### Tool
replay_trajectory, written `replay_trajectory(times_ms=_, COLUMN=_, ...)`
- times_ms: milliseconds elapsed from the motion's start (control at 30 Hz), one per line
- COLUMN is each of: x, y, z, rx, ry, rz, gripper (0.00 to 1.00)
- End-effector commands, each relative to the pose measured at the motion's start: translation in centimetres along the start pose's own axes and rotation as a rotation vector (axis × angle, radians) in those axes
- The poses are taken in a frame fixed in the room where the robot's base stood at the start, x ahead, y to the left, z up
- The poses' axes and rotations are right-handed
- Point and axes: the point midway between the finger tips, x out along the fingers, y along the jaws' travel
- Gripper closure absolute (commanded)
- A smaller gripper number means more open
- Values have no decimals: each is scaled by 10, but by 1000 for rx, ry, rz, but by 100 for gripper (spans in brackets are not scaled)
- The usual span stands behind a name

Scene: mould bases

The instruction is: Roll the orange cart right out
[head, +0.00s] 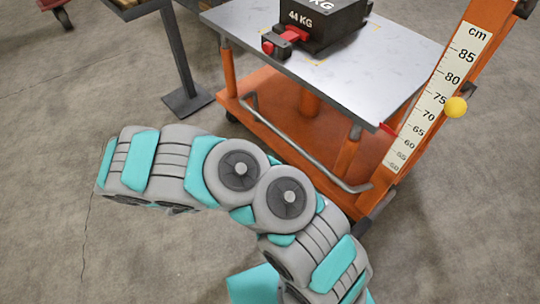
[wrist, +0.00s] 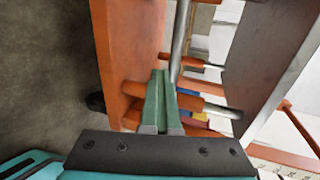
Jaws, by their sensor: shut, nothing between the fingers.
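The orange cart (head: 258,100) stands ahead of me in the head view, with an orange lower deck, a pale metal top (head: 385,65) and orange posts. A grey bar (head: 300,150) runs along its near side above the lower deck. The head view does not show my gripper.
A black 44 KG block (head: 325,22) with red parts sits on the cart's top. An orange post with a cm scale (head: 440,95) and yellow ball (head: 456,107) rises at the right. A dark stand foot (head: 188,101) is left of the cart.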

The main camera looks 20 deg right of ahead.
Motion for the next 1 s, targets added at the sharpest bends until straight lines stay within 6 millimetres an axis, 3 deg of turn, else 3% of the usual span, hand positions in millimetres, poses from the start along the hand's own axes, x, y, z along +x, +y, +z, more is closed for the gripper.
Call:
replay_trajectory(times_ms=400, x=-25, y=7, z=0, rx=0, ry=-2, rz=-2, gripper=100)
replay_trajectory(times_ms=767, x=-27, y=8, z=0, rx=0, ry=0, rz=-2, gripper=100)
replay_trajectory(times_ms=1000, x=-27, y=8, z=0, rx=0, ry=-1, rz=-1, gripper=73)
